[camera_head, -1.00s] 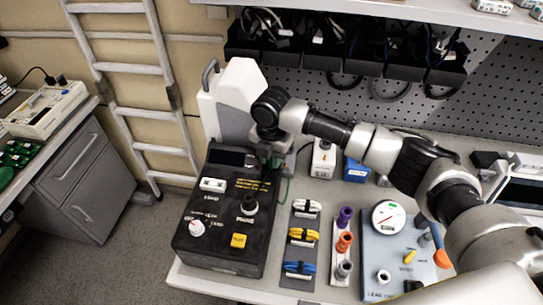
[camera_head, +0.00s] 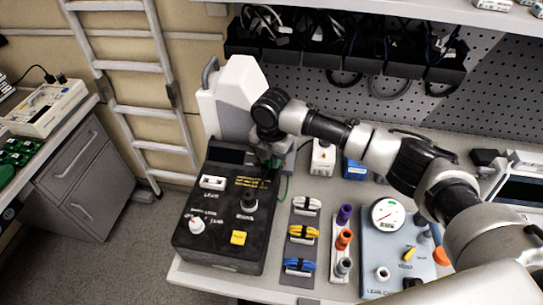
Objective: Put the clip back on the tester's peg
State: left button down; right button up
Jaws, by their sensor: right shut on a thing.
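The tester is a black box (camera_head: 218,255) with a dark screen, a white knob, a black knob and a yellow button, near the table's left front corner. My right gripper (camera_head: 270,160) is over the tester's back right part, pointing down. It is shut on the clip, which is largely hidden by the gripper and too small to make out. The peg cannot be made out under the gripper. My left gripper is not in view.
A white and grey device (camera_head: 232,98) stands behind the tester. To its right are coiled leads in white, yellow and blue (camera_head: 302,233), coloured knobs (camera_head: 344,240) and a grey-blue gauge panel (camera_head: 385,250). Black bins (camera_head: 340,58) hang at the back.

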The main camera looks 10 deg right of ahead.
jog(key=o, duration=0.7)
jog(key=shift+c, duration=0.2)
jog(key=shift+o, duration=1.3)
jog(key=shift+s+d, duration=0.1)
jog(key=shift+o, duration=0.4)
jog(key=shift+s+d+r, duration=0.1)
jog(key=shift+s, duration=0.05)
jog(key=shift+w+a, duration=0.25)
jog(key=c, duration=0.3)
jog(key=shift+o, duration=0.2)
